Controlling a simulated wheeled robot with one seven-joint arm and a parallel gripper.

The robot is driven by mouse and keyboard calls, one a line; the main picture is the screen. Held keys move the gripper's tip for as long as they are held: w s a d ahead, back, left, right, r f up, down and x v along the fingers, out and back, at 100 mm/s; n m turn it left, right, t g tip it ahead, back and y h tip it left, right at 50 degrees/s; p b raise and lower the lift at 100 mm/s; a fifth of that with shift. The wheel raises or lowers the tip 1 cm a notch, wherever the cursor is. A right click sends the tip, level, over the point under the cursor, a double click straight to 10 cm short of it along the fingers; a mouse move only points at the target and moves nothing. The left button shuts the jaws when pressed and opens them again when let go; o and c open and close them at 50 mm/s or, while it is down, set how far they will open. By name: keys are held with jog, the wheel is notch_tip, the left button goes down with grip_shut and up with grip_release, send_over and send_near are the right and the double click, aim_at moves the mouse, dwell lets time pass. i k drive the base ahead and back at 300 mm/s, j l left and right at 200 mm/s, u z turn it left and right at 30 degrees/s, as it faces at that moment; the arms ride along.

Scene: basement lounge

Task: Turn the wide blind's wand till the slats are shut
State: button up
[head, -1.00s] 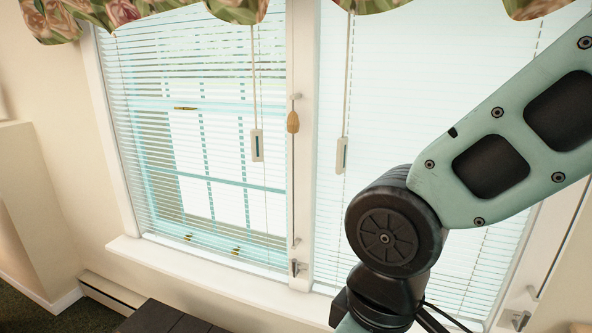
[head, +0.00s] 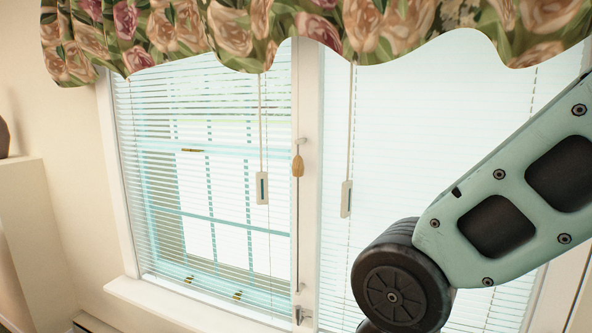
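Two blinds hang side by side in the head view. The left blind (head: 215,215) has its slats open, and window bars show through it. The right blind (head: 440,130) looks pale, with no outside view through it; I cannot tell whether its slats are fully shut. It looks the wider of the two, though my arm covers part of it. A wand with a flat grey-white handle (head: 262,188) hangs before the left blind. A similar handle (head: 346,199) hangs at the right blind's left edge. My gripper is out of view.
A flowered valance (head: 240,35) covers the blinds' tops. A cord with a wooden tassel (head: 297,166) hangs by the white post between them. A window latch (head: 301,314) sits low on the post. The sill (head: 185,303) runs below. My arm fills the lower right.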

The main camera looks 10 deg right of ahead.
aim_at(261, 178)
jog(key=i+j, duration=0.15)
jog(key=j, duration=0.2)
jog(key=i+j, duration=0.15)
jog(key=j, duration=0.25)
jog(key=i+j, duration=0.15)
jog(key=j, duration=0.2)
jog(key=i+j, duration=0.15)
jog(key=j, duration=0.2)
jog(key=i+j, duration=0.2)
jog(key=j, duration=0.2)
jog(key=i+j, duration=0.15)
jog(key=j, duration=0.2)
